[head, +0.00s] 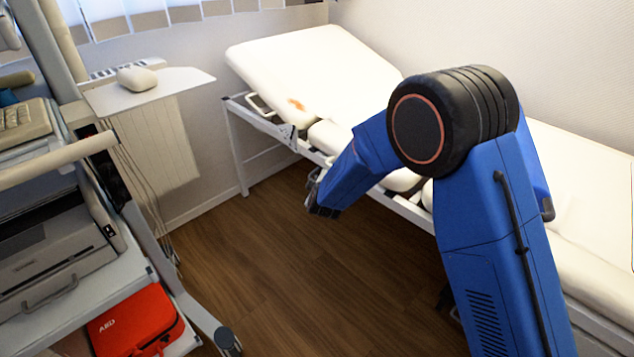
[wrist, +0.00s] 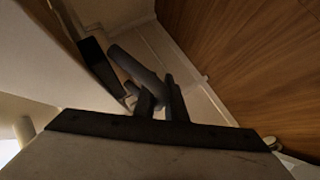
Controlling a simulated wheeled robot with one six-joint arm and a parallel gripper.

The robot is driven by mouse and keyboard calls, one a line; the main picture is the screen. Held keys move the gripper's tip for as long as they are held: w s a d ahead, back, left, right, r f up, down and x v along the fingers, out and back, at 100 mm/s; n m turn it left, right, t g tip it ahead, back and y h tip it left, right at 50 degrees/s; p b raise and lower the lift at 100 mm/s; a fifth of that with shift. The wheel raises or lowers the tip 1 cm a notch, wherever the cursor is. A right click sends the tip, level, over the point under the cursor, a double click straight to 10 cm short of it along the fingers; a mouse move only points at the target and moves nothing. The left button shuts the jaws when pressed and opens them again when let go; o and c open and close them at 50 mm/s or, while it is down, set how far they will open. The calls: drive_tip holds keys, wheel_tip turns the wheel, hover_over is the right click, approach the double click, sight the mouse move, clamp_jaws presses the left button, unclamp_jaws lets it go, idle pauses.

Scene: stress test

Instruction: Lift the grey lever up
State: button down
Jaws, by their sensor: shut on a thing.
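The grey lever (wrist: 135,70) shows in the wrist view as a dark grey rounded bar slanting down towards my gripper. My gripper (wrist: 162,98) is shut on the lever's near end, with one dark finger on each side. The part between the fingers is mostly hidden. In the head view my gripper (head: 314,188) is beside the near long side of the white examination bed (head: 310,65), close to its frame. I cannot make out the lever there. The bed's left section is tilted up.
A cart at left carries a printer (head: 50,250) and a red AED case (head: 135,320). A wall shelf (head: 185,82) holds a small white device (head: 136,78). The wooden floor (head: 270,270) between cart and bed is clear.

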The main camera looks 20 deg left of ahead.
idle(0.3)
drive_tip(key=c, duration=2.1)
unclamp_jaws()
drive_tip(key=v, duration=1.7)
drive_tip(key=shift+s+d, duration=0.1)
drive_tip(key=shift+d, duration=0.05)
